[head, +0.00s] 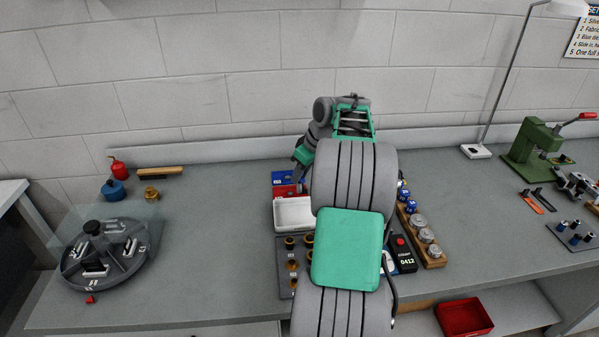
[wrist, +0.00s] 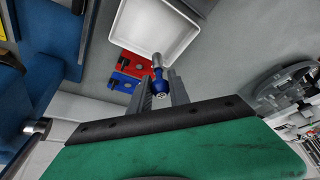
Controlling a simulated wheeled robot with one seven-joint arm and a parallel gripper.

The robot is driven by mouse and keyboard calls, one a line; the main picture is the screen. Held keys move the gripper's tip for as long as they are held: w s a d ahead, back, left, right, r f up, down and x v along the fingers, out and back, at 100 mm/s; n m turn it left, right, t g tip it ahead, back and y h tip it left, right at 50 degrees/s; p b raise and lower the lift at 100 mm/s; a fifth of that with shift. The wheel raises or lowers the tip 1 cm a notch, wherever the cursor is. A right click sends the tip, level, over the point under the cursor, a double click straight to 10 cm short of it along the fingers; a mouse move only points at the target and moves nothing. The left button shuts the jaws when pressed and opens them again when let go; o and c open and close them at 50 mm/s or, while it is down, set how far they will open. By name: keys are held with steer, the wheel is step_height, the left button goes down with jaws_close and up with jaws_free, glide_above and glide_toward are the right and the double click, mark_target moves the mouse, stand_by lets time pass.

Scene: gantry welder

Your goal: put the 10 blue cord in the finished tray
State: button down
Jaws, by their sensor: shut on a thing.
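My gripper (wrist: 161,92) is shut on a small blue piece with a silver cylindrical end (wrist: 159,74), which I take to be the blue cord; no number is legible on it. In the wrist view, its silver end points toward a white tray (wrist: 118,45), with red and blue blocks beside it. The held piece appears apart from the tray, but its height is unclear. The white tray also shows in the head view (head: 293,213), partly hidden by my arm. No label on the tray is legible.
A wooden rack (head: 436,262) with silver discs and blue pieces stands right of my arm. A dark plate (head: 285,268) with brass parts lies in front of the tray. A round dark fixture (head: 70,268) stands far left, a green press (head: 527,140) far right. Bench between fixture and tray is clear.

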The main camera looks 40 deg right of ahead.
step_height(320, 180, down, 9)
steer(key=b, duration=0.7)
steer(key=shift+f+b, duration=0.2)
steer(key=shift+b, duration=0.15)
steer(key=shift+f+b, duration=0.4)
steer(key=shift+f, duration=0.15)
steer(key=c, duration=1.1)
jaws_free()
steer(key=shift+c, duration=0.2)
